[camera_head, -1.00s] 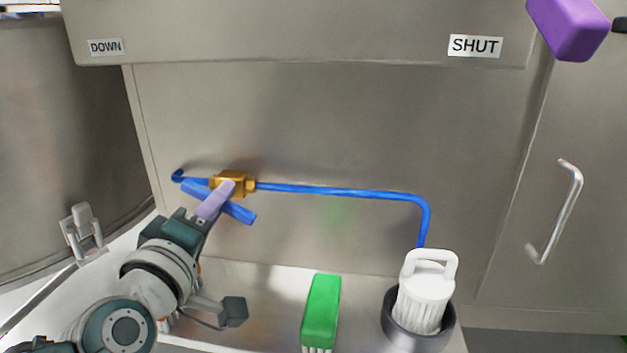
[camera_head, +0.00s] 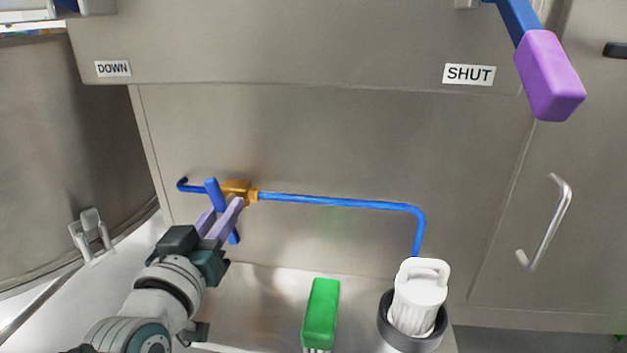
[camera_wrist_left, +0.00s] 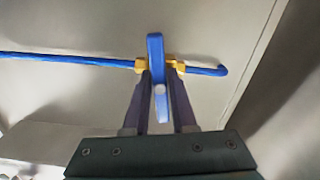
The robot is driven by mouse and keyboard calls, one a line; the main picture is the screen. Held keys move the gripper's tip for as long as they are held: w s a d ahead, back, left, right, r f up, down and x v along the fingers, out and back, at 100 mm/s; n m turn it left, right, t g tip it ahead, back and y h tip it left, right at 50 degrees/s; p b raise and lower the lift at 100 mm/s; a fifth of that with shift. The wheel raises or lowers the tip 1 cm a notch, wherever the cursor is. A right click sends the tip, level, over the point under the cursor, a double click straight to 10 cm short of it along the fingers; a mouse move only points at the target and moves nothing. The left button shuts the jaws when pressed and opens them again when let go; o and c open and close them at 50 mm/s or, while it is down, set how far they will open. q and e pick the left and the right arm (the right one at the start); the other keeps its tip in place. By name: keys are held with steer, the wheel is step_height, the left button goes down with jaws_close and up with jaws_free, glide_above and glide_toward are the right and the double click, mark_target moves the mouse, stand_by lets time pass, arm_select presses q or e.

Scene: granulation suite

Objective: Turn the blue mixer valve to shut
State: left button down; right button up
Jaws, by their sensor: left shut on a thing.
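The mixer valve has a brass body (camera_head: 238,189) on a thin blue pipe (camera_head: 340,202) along the steel panel. Its blue handle (camera_head: 212,191) stands steeply, crossing the pipe with a slight lean. My left gripper (camera_head: 221,212) has its two lilac fingers on either side of the handle and is shut on it. In the left wrist view the blue handle (camera_wrist_left: 156,48) rises between the fingers (camera_wrist_left: 160,85), in front of the brass body (camera_wrist_left: 142,65). The fingers hide part of the handle in the head view. My right gripper is not in view.
A SHUT label (camera_head: 469,74) and a DOWN label (camera_head: 113,68) are on the upper panel. A purple-gripped lever (camera_head: 549,78) hangs at the upper right. A green-handled brush (camera_head: 321,312) and a white-handled item (camera_head: 418,297) in a dark holder stand below the pipe.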

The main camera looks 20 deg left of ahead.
arm_select(q)
steer(key=shift+m, duration=1.1)
steer(key=c, duration=0.7)
jaws_free()
steer(key=p+v, duration=0.3)
steer(key=v, duration=0.7)
steer(key=shift+p, duration=0.3)
